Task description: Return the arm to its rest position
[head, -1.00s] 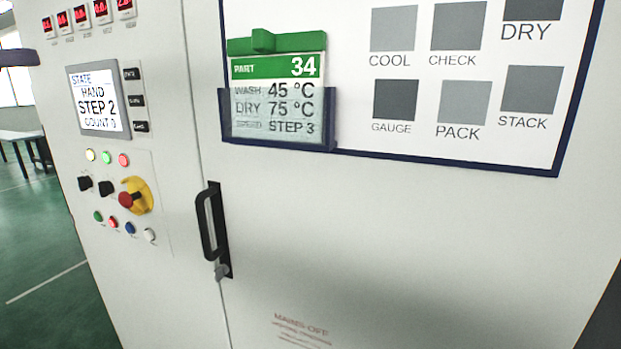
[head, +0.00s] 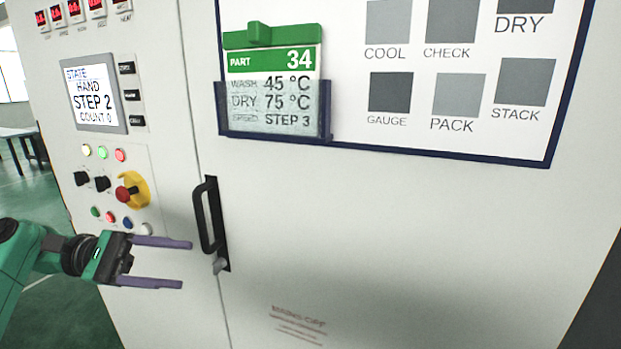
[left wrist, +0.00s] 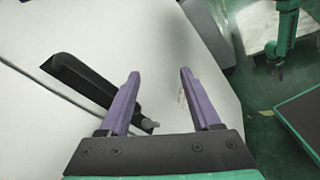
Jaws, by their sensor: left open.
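My left gripper (head: 186,264) is in the head view at the lower left, its green arm coming in from the left edge. Its two purple fingers are apart with nothing between them, pointing right, left of and a little below the black door handle (head: 209,216). The left wrist view also shows the open fingers (left wrist: 160,72) in front of the pale cabinet door, with the handle (left wrist: 85,82) to their left. My right gripper is not in the head view; a green arm with a dark gripper (left wrist: 277,72) shows at the upper right of the left wrist view.
The white cabinet (head: 420,230) fills most of the head view. It carries a control panel with a screen (head: 94,97), an emergency stop (head: 127,193) and a card (head: 272,92) reading PART 34 in a dark holder. Green floor lies open at the left.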

